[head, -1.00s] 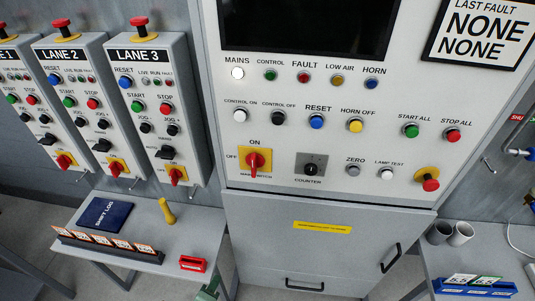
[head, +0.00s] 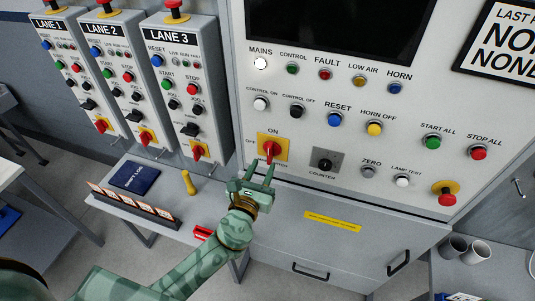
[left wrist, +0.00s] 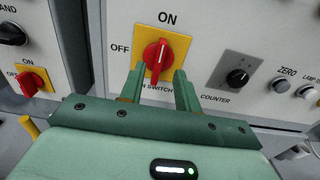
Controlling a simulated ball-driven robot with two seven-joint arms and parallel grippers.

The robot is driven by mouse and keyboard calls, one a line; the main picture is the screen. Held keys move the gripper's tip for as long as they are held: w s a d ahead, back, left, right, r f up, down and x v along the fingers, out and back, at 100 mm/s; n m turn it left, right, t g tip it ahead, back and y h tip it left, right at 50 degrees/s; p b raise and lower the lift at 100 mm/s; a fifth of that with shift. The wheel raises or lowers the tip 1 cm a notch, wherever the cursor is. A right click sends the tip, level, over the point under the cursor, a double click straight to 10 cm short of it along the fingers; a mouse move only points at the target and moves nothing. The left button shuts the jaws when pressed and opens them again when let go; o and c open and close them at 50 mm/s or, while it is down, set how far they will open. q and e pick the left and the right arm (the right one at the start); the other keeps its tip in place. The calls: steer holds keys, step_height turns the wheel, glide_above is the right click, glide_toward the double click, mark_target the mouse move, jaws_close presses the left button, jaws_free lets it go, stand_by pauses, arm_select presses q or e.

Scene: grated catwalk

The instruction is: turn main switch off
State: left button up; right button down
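The main switch is a red rotary handle (head: 271,149) on a yellow plate (head: 264,143) on the large grey panel. Its handle points up, toward ON; OFF is printed at its left. In the left wrist view the red handle (left wrist: 157,55) shows between and beyond my fingertips. My left gripper (head: 261,176) is open and empty, just below and in front of the switch. Its two green fingers also show in the left wrist view (left wrist: 155,82), on either side of the handle's lower end. I cannot tell whether they touch the panel. My right gripper is not in view.
A black counter knob (head: 325,164) sits right of the switch. Lane boxes with similar red switches (head: 198,151) stand at the left. Below, a small table (head: 165,213) holds a blue shift log (head: 135,177), a yellow cylinder (head: 189,183) and a red item (head: 202,233).

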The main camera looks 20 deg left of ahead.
mark_target(268, 154)
arm_select(q)
steer(key=w, duration=0.5)
steer(key=shift+d, duration=0.1)
steer(key=shift+s, duration=0.1)
steer(key=shift+c, duration=1)
jaws_close()
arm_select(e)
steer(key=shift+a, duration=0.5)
